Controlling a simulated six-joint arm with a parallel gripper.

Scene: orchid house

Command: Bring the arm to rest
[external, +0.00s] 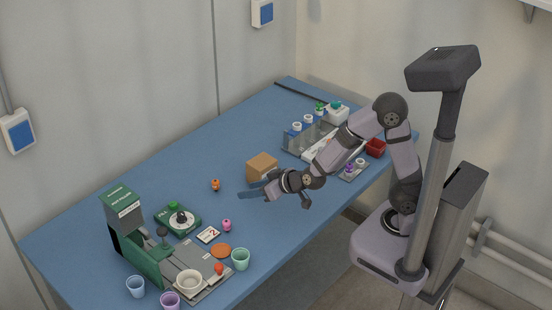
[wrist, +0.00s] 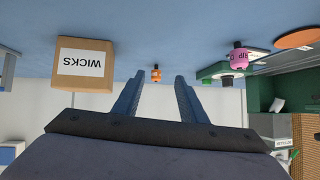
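My gripper (external: 256,193) is above the middle of the blue table, in front of the cardboard box in the external view. In the wrist view its two dark fingers (wrist: 158,92) stand apart with nothing between them, so it is open and empty. My arm is bent, reaching from its base at the right out over the table. The wrist view looks upside down, with the table surface along the top.
A rack of bottles (external: 297,140) stands at the back right. The far left table is clear.

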